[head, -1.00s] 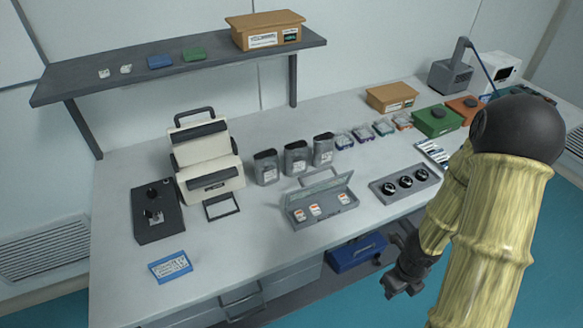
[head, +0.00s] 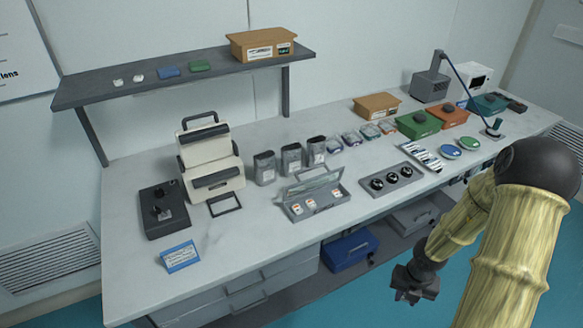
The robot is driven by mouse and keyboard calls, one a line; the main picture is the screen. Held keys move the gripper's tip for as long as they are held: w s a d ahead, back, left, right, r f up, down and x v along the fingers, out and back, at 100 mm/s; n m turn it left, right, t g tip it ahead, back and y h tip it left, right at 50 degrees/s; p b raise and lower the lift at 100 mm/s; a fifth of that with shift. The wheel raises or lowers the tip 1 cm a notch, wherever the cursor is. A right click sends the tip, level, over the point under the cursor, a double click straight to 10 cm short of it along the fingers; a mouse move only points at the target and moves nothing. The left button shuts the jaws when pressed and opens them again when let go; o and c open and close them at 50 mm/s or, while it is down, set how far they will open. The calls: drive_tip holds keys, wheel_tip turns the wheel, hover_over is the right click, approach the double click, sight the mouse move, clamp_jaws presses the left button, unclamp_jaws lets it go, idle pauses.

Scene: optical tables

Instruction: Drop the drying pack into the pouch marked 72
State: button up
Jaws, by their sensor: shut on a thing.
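Three grey standing pouches with pale labels, left (head: 265,168), middle (head: 291,159) and right (head: 316,151), stand in a row on the bench. Their numbers are too small to read, so I cannot tell which is marked 72. My gripper (head: 406,295) hangs low in front of the bench's front edge, well apart from the pouches, pointing down. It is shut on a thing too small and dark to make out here. I cannot identify a drying pack for certain. Two small white items (head: 118,82) lie on the wall shelf.
An open grey case (head: 318,208) with several white-and-orange pieces stands in front of the pouches. A grey holder with black round parts (head: 376,185) is to its right. A cream device (head: 209,160) stands left.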

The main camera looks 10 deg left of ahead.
drive_tip(key=w+d+r+m+p, duration=0.2)
drive_tip(key=w+d+m+p, duration=0.2)
drive_tip(key=m, duration=0.4)
wheel_tip(320, 180, up, 11)
drive_tip(key=m+p, duration=0.1)
drive_tip(key=p, duration=1)
drive_tip(key=shift+w+r, duration=0.2)
drive_tip(key=shift+d, duration=0.1)
